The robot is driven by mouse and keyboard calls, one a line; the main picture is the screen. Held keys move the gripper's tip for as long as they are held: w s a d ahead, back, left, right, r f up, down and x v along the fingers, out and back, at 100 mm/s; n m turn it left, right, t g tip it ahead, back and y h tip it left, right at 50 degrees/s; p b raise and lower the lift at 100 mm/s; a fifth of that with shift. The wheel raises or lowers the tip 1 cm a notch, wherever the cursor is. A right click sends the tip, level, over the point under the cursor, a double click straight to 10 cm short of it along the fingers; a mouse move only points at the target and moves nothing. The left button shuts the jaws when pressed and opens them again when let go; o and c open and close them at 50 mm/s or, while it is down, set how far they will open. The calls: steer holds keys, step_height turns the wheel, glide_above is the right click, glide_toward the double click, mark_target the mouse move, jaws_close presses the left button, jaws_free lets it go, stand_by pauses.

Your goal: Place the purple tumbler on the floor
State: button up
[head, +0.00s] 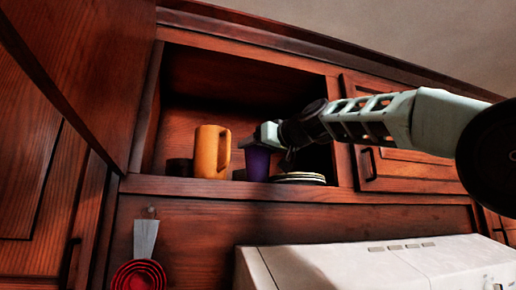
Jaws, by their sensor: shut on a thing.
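The purple tumbler (258,165) stands upright in the open wooden cabinet, between an orange mug and a stack of plates. My gripper (266,138) reaches in from the right and is shut on the tumbler at its upper rim. The fingers partly hide the rim. The tumbler's base is at the level of the shelf; I cannot tell whether it touches it. The floor is not in view.
The orange mug (207,152) stands close on the left, its handle toward the tumbler. The stacked plates (298,178) lie close on the right. A white appliance (380,265) is below. Red measuring cups (139,275) hang at lower left.

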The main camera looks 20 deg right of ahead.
steer(key=shift+f, duration=0.15)
steer(key=o, duration=1.2)
steer(key=shift+o, duration=0.2)
steer(key=b+v, duration=0.6)
steer(key=v, duration=0.6)
